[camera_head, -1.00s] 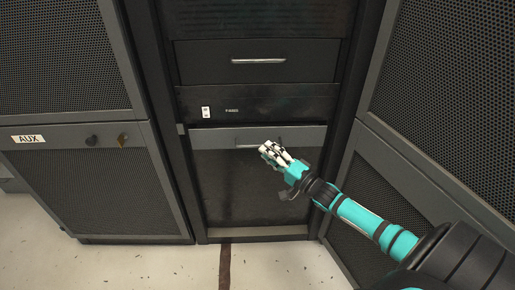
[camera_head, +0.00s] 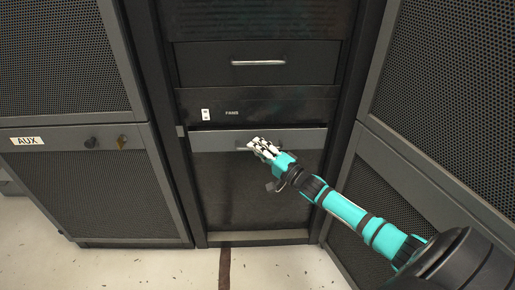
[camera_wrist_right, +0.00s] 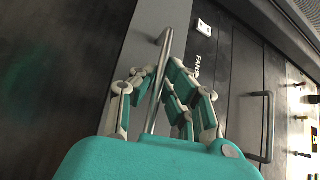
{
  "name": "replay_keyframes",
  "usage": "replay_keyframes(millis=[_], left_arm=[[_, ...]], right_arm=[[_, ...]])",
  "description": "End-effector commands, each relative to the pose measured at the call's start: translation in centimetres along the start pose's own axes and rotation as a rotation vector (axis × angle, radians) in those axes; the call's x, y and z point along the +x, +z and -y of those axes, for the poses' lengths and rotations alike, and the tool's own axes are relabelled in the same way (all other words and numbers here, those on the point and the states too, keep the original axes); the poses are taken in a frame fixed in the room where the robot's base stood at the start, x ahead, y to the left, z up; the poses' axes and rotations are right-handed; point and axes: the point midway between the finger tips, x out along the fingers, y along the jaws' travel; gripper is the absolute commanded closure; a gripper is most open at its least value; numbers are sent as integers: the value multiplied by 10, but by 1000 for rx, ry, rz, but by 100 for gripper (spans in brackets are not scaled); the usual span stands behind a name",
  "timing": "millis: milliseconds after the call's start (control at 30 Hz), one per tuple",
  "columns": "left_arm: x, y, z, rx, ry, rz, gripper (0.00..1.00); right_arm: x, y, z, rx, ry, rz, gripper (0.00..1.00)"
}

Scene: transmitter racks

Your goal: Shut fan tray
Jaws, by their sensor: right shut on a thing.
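The fan tray (camera_head: 220,141) is a drawer with a grey front strip, low in the middle rack under a panel marked FANS. Its bar handle (camera_wrist_right: 161,80) runs between the fingers of my right gripper (camera_wrist_right: 157,82) in the right wrist view. In the head view my right gripper (camera_head: 262,147) is at that handle, shut on it, and hides most of it. The tray front appears to stand somewhat forward of the panel above; how far is hard to tell. My left gripper is not in view.
The FANS panel (camera_head: 270,104) with a white switch (camera_head: 205,114) sits above the tray. Higher is another drawer with a handle (camera_head: 258,62). Perforated cabinets stand at the left (camera_head: 95,190), with an AUX label, and at the right (camera_head: 450,90). The floor in front is clear.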

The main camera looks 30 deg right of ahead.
Motion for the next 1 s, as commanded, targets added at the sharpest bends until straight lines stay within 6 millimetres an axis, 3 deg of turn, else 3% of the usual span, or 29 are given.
replay_keyframes(millis=[367, 633, 967, 1000], left_arm=[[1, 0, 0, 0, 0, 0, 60], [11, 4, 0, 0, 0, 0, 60], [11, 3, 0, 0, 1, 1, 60], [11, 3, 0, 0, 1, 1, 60]], right_arm=[[-1, 0, -3, -2, 7, 0, 100], [18, -20, -10, -7, 8, -1, 100], [20, -23, -11, -5, 12, -3, 100], [20, -23, -11, -5, 12, -3, 92]])
